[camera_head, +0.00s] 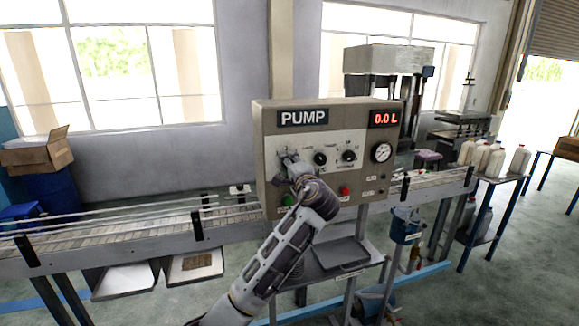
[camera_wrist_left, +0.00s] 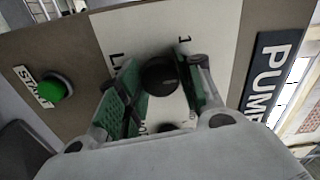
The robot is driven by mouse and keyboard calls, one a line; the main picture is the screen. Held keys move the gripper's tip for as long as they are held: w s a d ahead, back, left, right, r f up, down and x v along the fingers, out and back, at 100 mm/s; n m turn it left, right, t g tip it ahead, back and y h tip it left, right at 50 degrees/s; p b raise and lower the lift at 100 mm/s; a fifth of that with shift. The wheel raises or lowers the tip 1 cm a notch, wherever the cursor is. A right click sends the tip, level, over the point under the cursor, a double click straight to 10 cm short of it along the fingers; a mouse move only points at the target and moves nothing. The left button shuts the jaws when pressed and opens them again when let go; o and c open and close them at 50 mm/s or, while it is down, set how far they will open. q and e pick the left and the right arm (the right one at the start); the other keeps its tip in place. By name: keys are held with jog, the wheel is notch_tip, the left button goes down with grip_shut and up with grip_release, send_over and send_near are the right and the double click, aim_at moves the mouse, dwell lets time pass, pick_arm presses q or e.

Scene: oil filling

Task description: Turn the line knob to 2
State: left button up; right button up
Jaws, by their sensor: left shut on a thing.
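The line knob (camera_wrist_left: 160,76) is black and round, on a white panel plate with a "1" above it and part of a label at its left. My left gripper (camera_wrist_left: 157,88) is shut on the knob, with a green-padded finger at each side. I cannot clearly read the knob's pointer. In the head view my left gripper (camera_head: 287,160) is at the left of the grey pump box (camera_head: 263,128) and hides this knob. My right gripper is not in view.
Two other black knobs (camera_head: 319,158) (camera_head: 348,156) are to the right. A green start button (camera_head: 288,200) and a red button (camera_head: 345,190) sit below. A conveyor (camera_head: 120,235) runs at the left.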

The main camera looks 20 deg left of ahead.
pick_arm(q)
jog(key=shift+m, duration=0.3)
jog(key=o, duration=1)
jog(key=shift+o, duration=0.2)
jog(key=v, duration=1.2)
jog(key=shift+w+f, duration=0.1)
jog(key=shift+f, duration=0.05)
